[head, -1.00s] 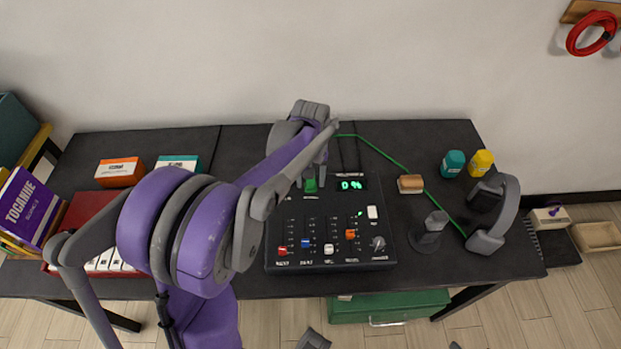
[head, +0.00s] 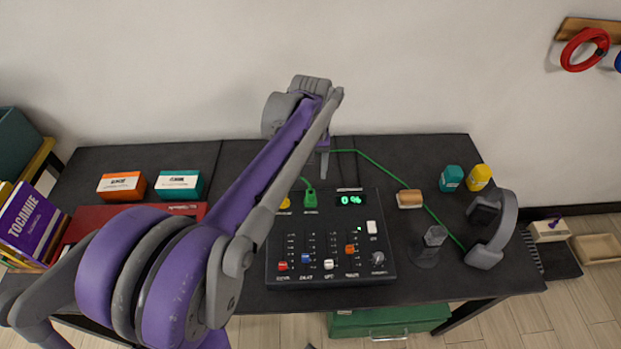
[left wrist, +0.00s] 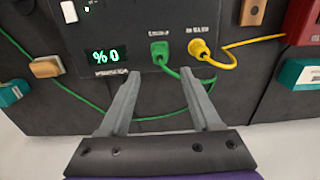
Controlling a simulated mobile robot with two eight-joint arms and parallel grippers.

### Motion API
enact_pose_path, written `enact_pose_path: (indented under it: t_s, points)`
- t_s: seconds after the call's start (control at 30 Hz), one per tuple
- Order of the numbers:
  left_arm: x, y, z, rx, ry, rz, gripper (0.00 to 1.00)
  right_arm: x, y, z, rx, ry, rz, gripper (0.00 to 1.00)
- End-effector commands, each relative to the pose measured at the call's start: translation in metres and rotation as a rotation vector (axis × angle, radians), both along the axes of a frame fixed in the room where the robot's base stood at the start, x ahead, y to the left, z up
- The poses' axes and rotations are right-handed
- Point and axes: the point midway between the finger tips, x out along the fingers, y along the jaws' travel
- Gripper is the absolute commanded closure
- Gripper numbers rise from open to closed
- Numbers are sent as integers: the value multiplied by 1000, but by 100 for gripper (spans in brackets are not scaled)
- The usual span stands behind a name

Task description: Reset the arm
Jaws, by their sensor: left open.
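My left arm reaches from the lower left of the head view over the desk. My left gripper (head: 324,160) is behind the mixer's back edge, partly hidden by the arm. In the left wrist view its two fingers (left wrist: 162,105) are spread apart with nothing between them. The black mixer (head: 345,270) has several sliders and a display reading 0%. A green plug (head: 311,199) and a yellow plug (head: 284,203) sit in its top sockets. In the left wrist view the green plug (left wrist: 160,50) and yellow plug (left wrist: 199,48) are beyond the fingertips. My right gripper is not in view.
A green cable (head: 385,172) runs across the desk past a sponge-like block (head: 410,199). A headset (head: 493,233), teal jar (head: 451,178) and yellow jar (head: 479,177) stand at right. Orange (head: 122,185) and teal (head: 179,184) boxes are at left.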

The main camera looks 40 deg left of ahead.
Motion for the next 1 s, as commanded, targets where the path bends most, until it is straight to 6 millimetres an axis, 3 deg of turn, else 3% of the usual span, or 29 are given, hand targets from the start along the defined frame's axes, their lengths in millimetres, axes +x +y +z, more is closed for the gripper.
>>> enact_pose_path:
  t_s: [0.67, 0.87, 1.0]
  points:
    - [-1, -1, 5, 1, -2, -4, 35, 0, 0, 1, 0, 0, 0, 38]
    - [-22, -35, 16, 22, -68, -113, 35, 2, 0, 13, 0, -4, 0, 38]
    - [-55, -75, 22, 57, -166, -271, 35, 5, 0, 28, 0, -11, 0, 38]
